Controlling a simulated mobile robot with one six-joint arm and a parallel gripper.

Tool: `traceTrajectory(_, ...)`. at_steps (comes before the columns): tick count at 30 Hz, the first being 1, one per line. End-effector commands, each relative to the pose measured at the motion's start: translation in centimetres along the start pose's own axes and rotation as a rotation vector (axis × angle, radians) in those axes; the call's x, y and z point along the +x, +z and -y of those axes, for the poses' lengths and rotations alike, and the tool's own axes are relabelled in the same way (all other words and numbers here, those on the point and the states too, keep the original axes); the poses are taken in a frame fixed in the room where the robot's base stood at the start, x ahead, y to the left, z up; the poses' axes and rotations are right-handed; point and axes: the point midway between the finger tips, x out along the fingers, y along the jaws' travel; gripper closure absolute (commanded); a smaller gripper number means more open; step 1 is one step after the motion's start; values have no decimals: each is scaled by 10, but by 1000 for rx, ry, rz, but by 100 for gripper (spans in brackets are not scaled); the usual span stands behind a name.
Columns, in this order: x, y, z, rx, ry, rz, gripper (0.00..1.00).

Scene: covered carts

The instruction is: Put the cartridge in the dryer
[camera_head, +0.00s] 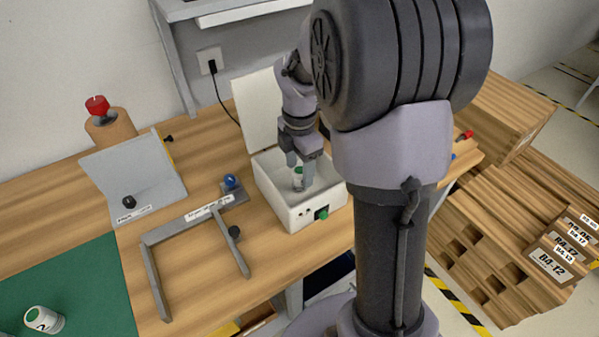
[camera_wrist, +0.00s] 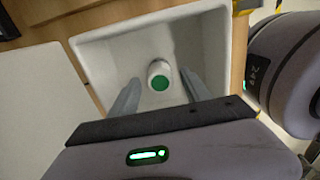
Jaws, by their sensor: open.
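The dryer is a white box (camera_head: 277,208) on the wooden bench with its lid (camera_head: 256,108) raised; its rim (camera_wrist: 110,33) also shows in the wrist view. A white cartridge with a green end (camera_head: 297,182) is inside the box. In the wrist view this cartridge (camera_wrist: 159,75) is near the middle of the box, its green end facing the camera. My gripper (camera_head: 299,172) reaches down into the box. In the wrist view my gripper's fingers (camera_wrist: 162,82) are open, one on each side of the cartridge, with visible gaps. Whether the cartridge rests on the floor is unclear.
Another white cartridge (camera_head: 42,319) lies on the green mat (camera_head: 85,275) at the lower left. A grey bracket frame (camera_head: 155,277) and a grey panel (camera_head: 135,180) stand left of the dryer. A red knob (camera_head: 97,105) is behind. Cardboard boxes (camera_head: 520,230) are at the right.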

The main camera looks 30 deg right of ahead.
Motion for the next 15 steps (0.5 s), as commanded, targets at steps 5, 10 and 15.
traceTrajectory(5,-58,0,-1,0,3,1,44)
traceTrajectory(10,-81,0,0,3,2,0,44)
traceTrajectory(15,-128,-43,26,372,112,-28,44)
